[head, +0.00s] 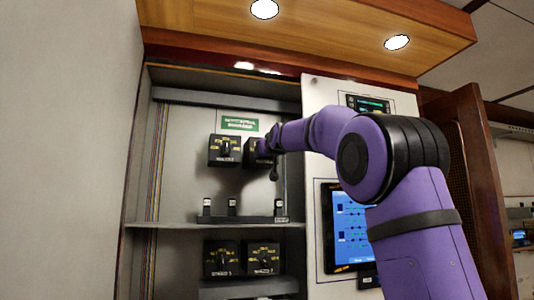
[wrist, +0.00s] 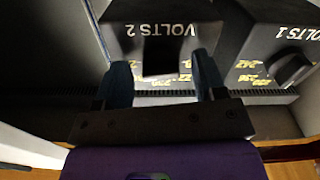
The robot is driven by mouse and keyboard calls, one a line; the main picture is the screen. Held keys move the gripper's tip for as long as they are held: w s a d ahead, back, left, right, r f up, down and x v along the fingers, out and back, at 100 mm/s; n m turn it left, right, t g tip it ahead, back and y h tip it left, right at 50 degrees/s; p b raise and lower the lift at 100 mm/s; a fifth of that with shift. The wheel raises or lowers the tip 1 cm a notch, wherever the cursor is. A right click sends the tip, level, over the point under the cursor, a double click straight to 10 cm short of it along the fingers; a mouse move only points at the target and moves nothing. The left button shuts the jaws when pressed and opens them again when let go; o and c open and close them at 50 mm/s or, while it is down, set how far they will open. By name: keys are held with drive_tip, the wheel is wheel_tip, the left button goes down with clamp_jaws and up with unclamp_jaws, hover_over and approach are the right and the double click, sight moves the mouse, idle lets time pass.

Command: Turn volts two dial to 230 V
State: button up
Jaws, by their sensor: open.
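The volts two dial is a black box (wrist: 125,22) marked VOLTS 2, upside down in the wrist view, with a black knob (wrist: 163,56) and yellow scale marks. In the head view the same box (head: 251,151) is mostly hidden behind my gripper. My gripper (wrist: 162,82) is open, with one finger on each side of the knob. I cannot tell whether the fingers touch it. The knob's pointer setting and most of the scale numbers are hidden or too blurred to read.
The VOLTS 1 dial (wrist: 288,68) is close beside, and shows at left in the head view (head: 224,150). Below are a row of small switches (head: 232,207), a shelf (head: 170,226) and two more dials (head: 221,258). A panel with a blue screen (head: 350,225) stands at right.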

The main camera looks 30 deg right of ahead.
drive_tip(key=c, duration=0.9)
drive_tip(key=shift+n, duration=0.3)
drive_tip(key=shift+d+r+n, duration=0.1)
drive_tip(key=shift+n, duration=3.7)
drive_tip(key=shift+d+r+n, duration=0.1)
drive_tip(key=shift+n, duration=3.7)
